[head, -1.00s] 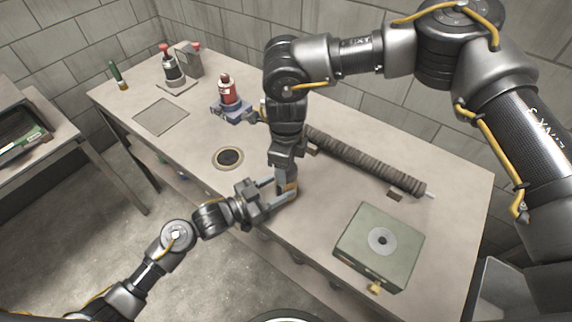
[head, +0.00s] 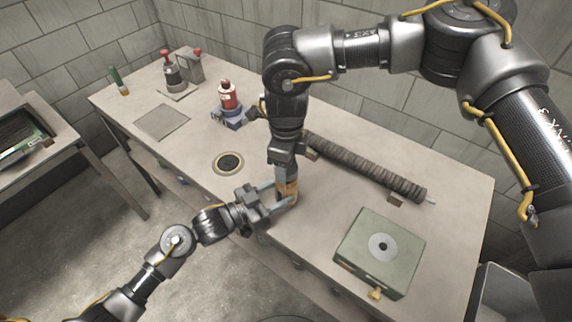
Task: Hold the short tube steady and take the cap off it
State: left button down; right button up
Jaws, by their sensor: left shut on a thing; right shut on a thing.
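The short tube (head: 289,190) is a small orange-brown piece near the table's front edge, mostly hidden by the grippers. My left gripper (head: 286,197) comes in from the left, low over the table, and is shut on the tube from the side. My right gripper (head: 287,173) points straight down from above and is shut at the tube's top end. The cap is hidden inside the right gripper's fingers, so I cannot tell whether it is on or off the tube.
A long ribbed grey tube (head: 365,165) lies behind on small blocks. A green box (head: 355,243) with a round disc stands at the right front. A red bottle (head: 228,95) on a blue base and a round dark-centred hole (head: 229,163) are to the left.

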pick_arm(q)
jog(key=shift+f, duration=0.1)
pick_arm(e)
jog(key=shift+r, duration=1.55)
pick_arm(q)
jog(key=c, duration=0.5)
grip_release()
pick_arm(e)
notch_tip(320, 180, down, 2)
jog(key=shift+f+b, duration=0.15)
jog(key=shift+b, duration=0.95)
pick_arm(q)
jog(key=shift+v, duration=6)
